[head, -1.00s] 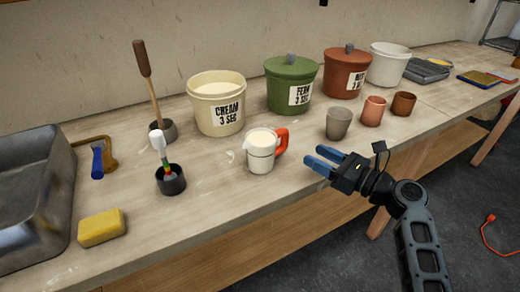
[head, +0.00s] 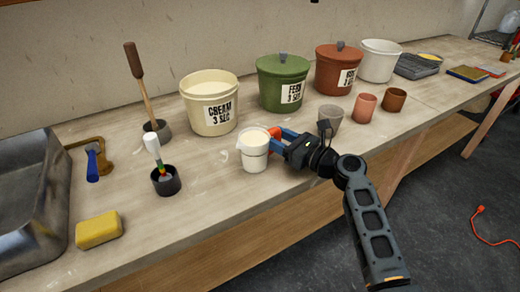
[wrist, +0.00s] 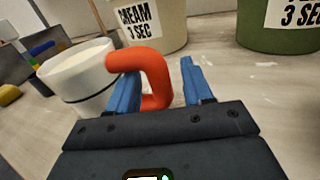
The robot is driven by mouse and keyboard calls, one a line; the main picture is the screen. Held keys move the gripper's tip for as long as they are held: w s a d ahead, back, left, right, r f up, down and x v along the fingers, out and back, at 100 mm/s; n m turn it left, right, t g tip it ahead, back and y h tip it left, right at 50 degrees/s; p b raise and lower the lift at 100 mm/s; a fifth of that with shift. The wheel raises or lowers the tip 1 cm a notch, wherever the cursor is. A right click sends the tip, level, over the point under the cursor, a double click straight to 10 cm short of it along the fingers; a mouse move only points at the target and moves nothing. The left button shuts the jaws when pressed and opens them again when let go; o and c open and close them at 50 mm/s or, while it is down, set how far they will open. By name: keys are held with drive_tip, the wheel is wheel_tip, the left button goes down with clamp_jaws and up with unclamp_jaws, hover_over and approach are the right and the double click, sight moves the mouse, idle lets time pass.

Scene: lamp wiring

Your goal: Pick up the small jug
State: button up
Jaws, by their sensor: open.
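The small jug (head: 253,152) is white with a dark line around it and a red handle, and stands upright on the bench. It also shows at the left of the wrist view (wrist: 80,78). My gripper (head: 277,139) is at the jug's right side, with its blue fingers at the handle. In the wrist view the red handle (wrist: 155,75) lies between the two open fingers (wrist: 160,85). The fingers are apart and not closed on it. In the head view the gripper hides part of the handle.
Behind the jug stand a cream bucket (head: 209,105), a green lidded bucket (head: 283,84) and a red-brown one (head: 338,72). A grey cup (head: 329,117) is close behind my gripper. A black pot with a brush (head: 166,182) stands left of the jug, and a yellow sponge (head: 99,230) lies front left.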

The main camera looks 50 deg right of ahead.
clamp_jaws()
idle(0.4)
